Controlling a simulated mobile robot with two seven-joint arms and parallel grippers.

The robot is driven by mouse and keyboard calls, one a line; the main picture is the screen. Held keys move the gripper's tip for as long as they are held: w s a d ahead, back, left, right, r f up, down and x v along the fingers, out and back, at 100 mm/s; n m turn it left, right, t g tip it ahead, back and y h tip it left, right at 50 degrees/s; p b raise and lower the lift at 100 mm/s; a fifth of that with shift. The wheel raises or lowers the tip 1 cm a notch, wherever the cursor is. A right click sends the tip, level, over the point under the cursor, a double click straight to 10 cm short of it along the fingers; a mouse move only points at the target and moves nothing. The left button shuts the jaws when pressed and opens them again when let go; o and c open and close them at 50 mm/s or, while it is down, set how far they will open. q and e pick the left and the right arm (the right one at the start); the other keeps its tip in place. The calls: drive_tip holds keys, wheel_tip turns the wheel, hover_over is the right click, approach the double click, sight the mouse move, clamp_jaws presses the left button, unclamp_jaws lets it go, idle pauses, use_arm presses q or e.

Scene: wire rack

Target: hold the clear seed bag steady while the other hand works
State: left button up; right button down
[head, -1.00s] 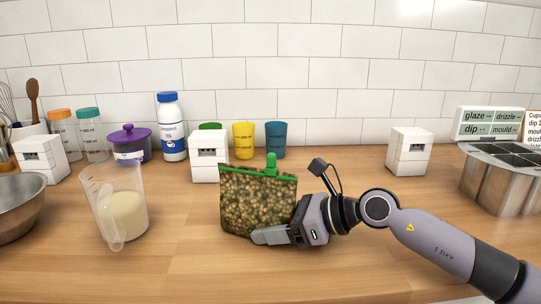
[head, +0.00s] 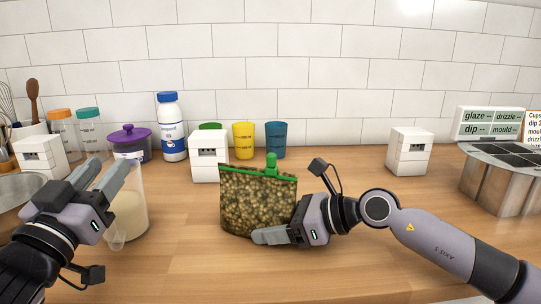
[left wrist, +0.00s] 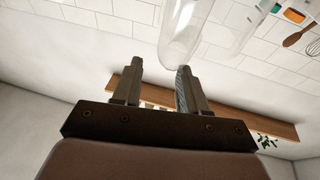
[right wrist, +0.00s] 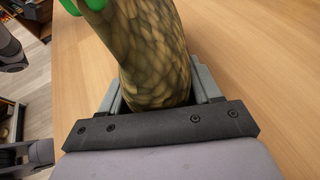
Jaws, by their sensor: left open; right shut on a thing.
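The clear seed bag (head: 258,203) stands upright on the counter, full of brownish-green seeds, with a green strip and a green cap or spout along its top. My right gripper (head: 275,236) is shut on the bag's lower right part; the bag also fills the space between the jaws in the right wrist view (right wrist: 155,60). My left gripper (head: 103,180) is open and empty, left of the bag and in front of a clear jug (head: 130,208) with pale contents. In the left wrist view the two fingers (left wrist: 160,85) stand apart with nothing between them.
A metal bowl (head: 12,195) is at the left edge, partly behind my left arm. White blocks (head: 208,158), a blue-capped bottle (head: 172,130), a purple-lidded pot (head: 130,143) and coloured cups (head: 244,141) line the back. A metal container (head: 497,185) stands right. Counter between jug and bag is clear.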

use_arm(q)
drive_tip(key=s+d+f+m+g+h, duration=0.1)
drive_tip(key=s+d+f+g+h, duration=0.15)
drive_tip(key=d, duration=0.95)
drive_tip(key=m+g, duration=0.2)
approach(269, 160)
drive_tip(key=shift+h, duration=0.55)
drive_tip(key=shift+x, duration=5.4)
drive_tip(key=shift+w+a+f, duration=0.1)
drive_tip(key=shift+a+f, duration=0.05)
drive_tip(key=shift+a, duration=0.05)
clamp_jaws()
